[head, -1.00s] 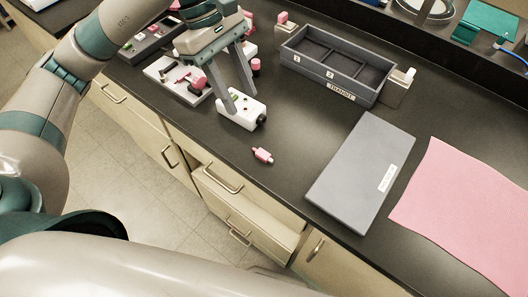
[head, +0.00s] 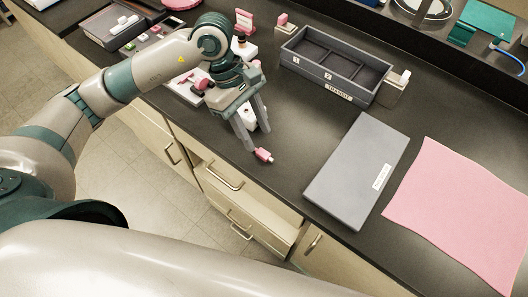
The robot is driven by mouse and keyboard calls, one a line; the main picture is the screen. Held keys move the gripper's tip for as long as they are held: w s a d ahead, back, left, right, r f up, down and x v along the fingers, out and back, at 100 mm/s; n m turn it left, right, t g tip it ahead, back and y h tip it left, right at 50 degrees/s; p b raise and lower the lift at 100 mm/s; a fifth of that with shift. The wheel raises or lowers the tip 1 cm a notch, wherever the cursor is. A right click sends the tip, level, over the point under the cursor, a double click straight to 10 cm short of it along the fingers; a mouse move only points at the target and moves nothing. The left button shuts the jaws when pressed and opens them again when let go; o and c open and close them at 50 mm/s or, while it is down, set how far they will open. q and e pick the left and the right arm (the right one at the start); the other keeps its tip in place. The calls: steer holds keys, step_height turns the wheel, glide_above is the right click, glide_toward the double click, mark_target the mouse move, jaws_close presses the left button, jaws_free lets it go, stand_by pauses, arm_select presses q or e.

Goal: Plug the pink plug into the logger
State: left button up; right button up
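The pink plug (head: 264,155) lies on the black bench top near its front edge. My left gripper (head: 260,140) is open, its two fingers pointing down just behind the plug. One fingertip is very near the plug's left end; I cannot tell whether they touch. The white box that looks like the logger (head: 249,119) stands just behind, mostly hidden by the gripper's fingers. My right gripper is not in view.
A grey tray marked TRANSIT (head: 338,92) stands at the back. A grey flat slab (head: 350,185) and a pink mat (head: 465,215) lie to the right. Pink-handled parts on a white base (head: 185,90) stand left of the gripper.

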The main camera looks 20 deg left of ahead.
mark_target(264, 153)
arm_select(q)
steer(key=shift+s+d+f+p, duration=0.2)
steer(key=shift+f+p, duration=0.2)
steer(key=shift+p, duration=0.15)
steer(key=shift+s+d+f+p, duration=0.15)
steer(key=shift+d+f+p, duration=0.05)
steer(key=shift+f+p, duration=0.25)
steer(key=shift+p+x, duration=0.55)
steer(key=shift+x, duration=0.45)
steer(key=shift+d+f, duration=0.2)
steer(key=shift+f, duration=0.45)
jaws_close()
